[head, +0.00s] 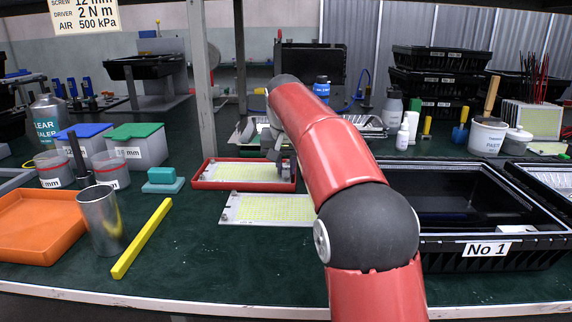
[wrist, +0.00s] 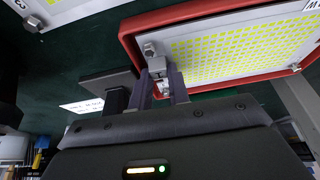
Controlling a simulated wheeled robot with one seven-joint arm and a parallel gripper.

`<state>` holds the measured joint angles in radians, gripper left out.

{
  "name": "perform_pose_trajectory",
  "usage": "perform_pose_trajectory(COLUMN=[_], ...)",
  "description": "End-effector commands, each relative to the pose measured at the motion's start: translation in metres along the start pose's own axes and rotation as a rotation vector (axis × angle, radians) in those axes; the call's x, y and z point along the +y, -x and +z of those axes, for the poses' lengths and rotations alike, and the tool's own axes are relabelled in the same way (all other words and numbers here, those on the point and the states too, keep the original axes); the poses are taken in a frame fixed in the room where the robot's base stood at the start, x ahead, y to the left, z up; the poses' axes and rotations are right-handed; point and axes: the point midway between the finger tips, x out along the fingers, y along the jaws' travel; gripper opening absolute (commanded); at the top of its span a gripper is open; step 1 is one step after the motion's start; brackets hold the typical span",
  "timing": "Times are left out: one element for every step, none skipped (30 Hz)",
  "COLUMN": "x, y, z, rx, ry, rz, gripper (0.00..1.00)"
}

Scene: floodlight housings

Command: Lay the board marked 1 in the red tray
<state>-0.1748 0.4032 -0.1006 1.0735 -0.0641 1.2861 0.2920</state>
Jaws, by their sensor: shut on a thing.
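The red tray (head: 240,187) lies on the green bench top, left of my arm. A white board with rows of yellow squares (head: 235,173) lies inside its rim; I cannot read a 1 on it. My gripper (head: 284,168) is at the tray's right end, partly hidden by my arm. In the wrist view my gripper (wrist: 164,82) is shut on a small metal fitting at the corner of this board (wrist: 235,45), beside the tray's red rim (wrist: 127,42). A second similar board (head: 267,208) lies in front of the tray; its mark is too small to read.
A teal block (head: 164,182) sits left of the tray. A yellow bar (head: 142,238), a metal cup (head: 101,220) and an orange tray (head: 38,215) are further left. A black bin labelled No 1 (head: 488,249) stands right of my arm. The front middle bench is clear.

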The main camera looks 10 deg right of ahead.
Motion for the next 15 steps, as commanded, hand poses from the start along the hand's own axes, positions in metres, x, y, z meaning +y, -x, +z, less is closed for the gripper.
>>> perform_pose_trajectory(x=[0.0000, 0.0000, 0.0000, 0.0000, 0.0000, 0.0000, 0.0000, 0.0000, 0.0000, 0.0000, 0.0000, 0.0001, 0.0000, 0.0001, 0.0001], y=[0.0006, 0.0007, 0.0006, 0.0005, 0.0004, 0.0002, 0.0001, -0.0002, -0.0005, -0.0008, -0.0011, -0.0015, -0.0018, -0.0021, -0.0024], z=[-0.0002, -0.0003, -0.0002, -0.0002, -0.0001, 0.0000, 0.0000, 0.0001, 0.0003, 0.0004, 0.0006, 0.0008, 0.0009, 0.0010, 0.0012], rx=[0.001, 0.001, 0.001, 0.001, 0.001, 0.001, 0.001, 0.000, 0.001, 0.000, 0.000, 0.000, 0.000, 0.000, 0.000], ry=[0.000, 0.000, 0.000, 0.000, 0.000, 0.000, 0.000, 0.000, 0.000, 0.000, 0.000, 0.000, 0.000, 0.000, 0.000], rz=[0.000, 0.000, 0.000, 0.000, 0.000, 0.000, 0.000, 0.000, 0.000, 0.000, 0.000, 0.000, 0.000, 0.000, 0.000], gripper=[0.00, 0.00, 0.00, 0.00, 0.00, 0.00, 0.00, 0.00, 0.00, 0.00, 0.00, 0.00, 0.00, 0.00, 0.00])
